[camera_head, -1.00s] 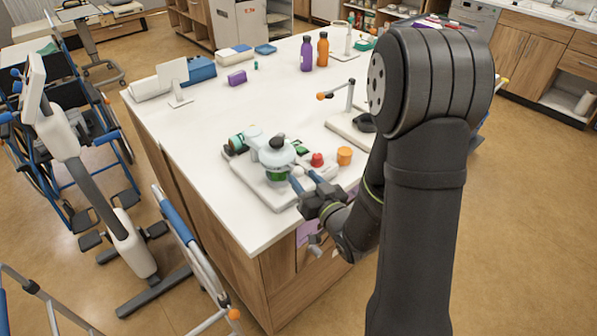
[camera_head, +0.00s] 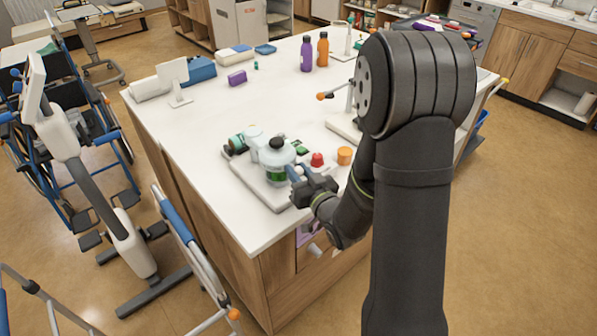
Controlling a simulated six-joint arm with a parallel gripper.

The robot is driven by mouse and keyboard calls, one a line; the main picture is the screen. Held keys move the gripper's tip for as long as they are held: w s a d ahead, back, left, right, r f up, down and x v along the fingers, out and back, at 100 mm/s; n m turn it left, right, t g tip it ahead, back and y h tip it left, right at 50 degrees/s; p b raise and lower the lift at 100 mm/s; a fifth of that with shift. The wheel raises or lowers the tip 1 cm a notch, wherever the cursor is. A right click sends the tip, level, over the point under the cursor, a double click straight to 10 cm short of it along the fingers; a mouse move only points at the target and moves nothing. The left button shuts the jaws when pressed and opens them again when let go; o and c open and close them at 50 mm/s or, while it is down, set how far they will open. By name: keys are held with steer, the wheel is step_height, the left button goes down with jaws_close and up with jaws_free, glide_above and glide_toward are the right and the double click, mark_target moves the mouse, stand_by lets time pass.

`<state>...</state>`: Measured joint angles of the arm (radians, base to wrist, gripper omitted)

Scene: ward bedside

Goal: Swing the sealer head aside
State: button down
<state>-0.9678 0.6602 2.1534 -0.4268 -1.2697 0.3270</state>
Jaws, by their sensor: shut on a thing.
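The sealer stands near the front edge of the white counter, with a pale base (camera_head: 262,189). Its pale, rounded head (camera_head: 276,155) has a dark knob on top and sits over the front of the base. A dark-and-teal round part (camera_head: 237,145) is behind it on the left. My gripper (camera_head: 298,172), with blue fingertips, is at the right front side of the head, coming in from the right. It is shut on the sealer head; the exact contact is small and partly hidden by the fingers.
A red knob (camera_head: 317,159) and an orange cup (camera_head: 344,155) are close right of my gripper. A stand with an orange-tipped arm (camera_head: 325,96) is behind, partly hidden by my arm. Purple (camera_head: 306,54) and orange (camera_head: 322,49) bottles stand farther back. The counter's left front is clear.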

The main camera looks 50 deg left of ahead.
steer(key=shift+s, duration=0.1)
steer(key=s+a+m+t+h, duration=0.7)
steer(key=s, duration=0.2)
steer(key=s+a+m+t+h, duration=0.6)
steer(key=s+m+t+h, duration=0.1)
steer(key=s, duration=0.3)
steer(key=shift+a+h, duration=0.35)
steer(key=shift+h, duration=0.15)
steer(key=shift+a+r, duration=0.1)
steer(key=shift+r, duration=0.05)
steer(key=c, duration=1.2)
jaws_free()
